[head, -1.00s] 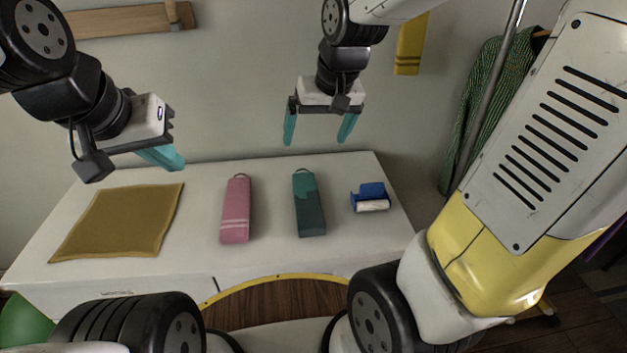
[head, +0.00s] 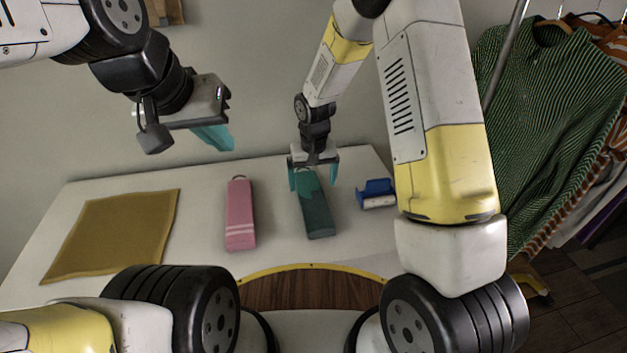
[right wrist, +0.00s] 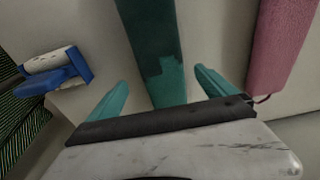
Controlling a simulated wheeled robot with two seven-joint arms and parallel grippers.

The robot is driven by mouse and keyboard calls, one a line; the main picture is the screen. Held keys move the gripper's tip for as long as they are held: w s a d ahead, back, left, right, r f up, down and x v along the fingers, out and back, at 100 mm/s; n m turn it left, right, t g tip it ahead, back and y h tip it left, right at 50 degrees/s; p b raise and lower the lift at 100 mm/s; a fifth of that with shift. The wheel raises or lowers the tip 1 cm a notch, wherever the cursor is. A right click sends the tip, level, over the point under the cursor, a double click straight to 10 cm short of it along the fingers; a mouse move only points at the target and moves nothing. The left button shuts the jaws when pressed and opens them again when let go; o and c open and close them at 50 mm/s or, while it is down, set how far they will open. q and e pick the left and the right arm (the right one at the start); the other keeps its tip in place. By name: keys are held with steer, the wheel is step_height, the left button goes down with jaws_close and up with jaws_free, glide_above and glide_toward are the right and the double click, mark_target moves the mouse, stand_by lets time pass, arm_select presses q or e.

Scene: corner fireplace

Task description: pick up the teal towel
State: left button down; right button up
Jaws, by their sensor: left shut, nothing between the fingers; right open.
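The teal towel (head: 316,212) lies folded into a long narrow strip on the white table, between a pink towel (head: 240,215) and a blue lint roller (head: 376,193). My right gripper (head: 314,178) is open above the towel's far end. In the right wrist view, the teal towel (right wrist: 153,45) runs between the two teal fingers of the right gripper (right wrist: 160,90), with a gap on each side. The towel's far end is partly hidden by the gripper. My left gripper (head: 217,138) is shut and empty, raised above the back left of the table.
A mustard cloth (head: 115,235) lies flat at the table's left. The white table (head: 200,245) is bare between the items. A striped green shirt (head: 550,110) hangs on a rack at the right. A round wooden surface with a yellow rim (head: 315,290) is in front.

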mark_target(311, 191)
steer(key=f, duration=0.5)
steer(key=shift+w+a+f, duration=0.1)
steer(key=shift+w+a, duration=0.15)
steer(key=shift+w, duration=0.15)
steer(key=shift+c, duration=0.3)
steer(key=c, duration=1.6)
steer(key=shift+o, duration=0.2)
